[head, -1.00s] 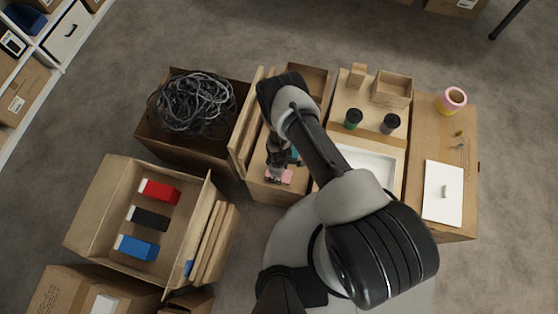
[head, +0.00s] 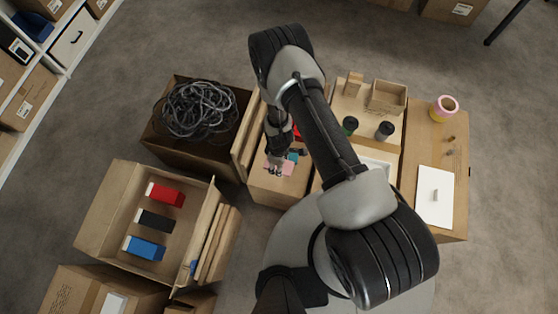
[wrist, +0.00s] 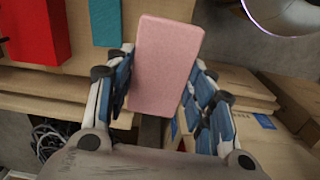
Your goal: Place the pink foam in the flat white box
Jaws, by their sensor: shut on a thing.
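The pink foam (wrist: 167,65) is a flat rectangular block held between the two fingers of my gripper (wrist: 163,82) in the wrist view. In the head view the foam (head: 285,169) and my gripper (head: 275,167) are over the carton left of my arm. The flat white box (head: 380,164) is right of my forearm on the tabletop of cartons. My arm hides part of it. A teal block (wrist: 105,20) and a red block (wrist: 35,30) lie beside the foam in the wrist view.
Upright cardboard flaps (head: 245,142) stand left of my gripper. A carton of black cables (head: 197,110) is farther left. Two dark-lidded jars (head: 384,131) stand behind the white box.

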